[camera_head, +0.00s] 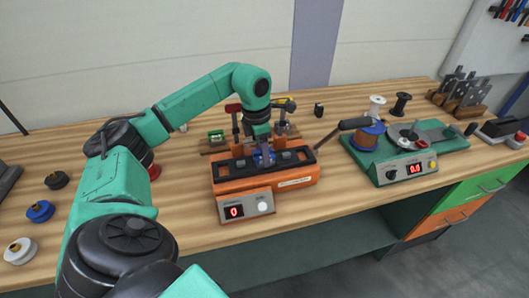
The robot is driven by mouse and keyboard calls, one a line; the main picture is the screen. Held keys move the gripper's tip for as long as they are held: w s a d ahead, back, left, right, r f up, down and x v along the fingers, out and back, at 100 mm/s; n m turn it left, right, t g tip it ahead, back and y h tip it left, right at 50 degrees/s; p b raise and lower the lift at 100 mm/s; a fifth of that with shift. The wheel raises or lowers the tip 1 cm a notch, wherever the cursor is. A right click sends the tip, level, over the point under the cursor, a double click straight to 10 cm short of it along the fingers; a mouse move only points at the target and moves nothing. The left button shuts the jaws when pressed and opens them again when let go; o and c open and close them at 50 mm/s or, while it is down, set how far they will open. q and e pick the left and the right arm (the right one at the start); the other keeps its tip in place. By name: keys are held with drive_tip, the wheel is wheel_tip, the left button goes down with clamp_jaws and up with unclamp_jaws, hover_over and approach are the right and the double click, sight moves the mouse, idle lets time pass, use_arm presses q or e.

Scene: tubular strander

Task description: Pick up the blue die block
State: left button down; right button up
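A small blue block (268,154), likely the blue die block, shows at the black top of the orange machine (282,186). My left gripper (264,149) points down over the machine, right at this block. The gripper covers part of the block, and its fingers are too small and dark to tell whether they are open or shut on it. My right gripper does not show.
A green winder (405,168) with a copper spool stands to the right. Several spools lie at the left, including a blue-topped one (40,211). A rack of grey blocks (460,94) is at the far right. The bench front (330,218) is clear.

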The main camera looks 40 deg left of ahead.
use_arm(q)
drive_tip(key=shift+r, duration=0.1)
drive_tip(key=shift+a, duration=0.1)
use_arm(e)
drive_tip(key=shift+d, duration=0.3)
use_arm(q)
drive_tip(key=shift+w, duration=0.1)
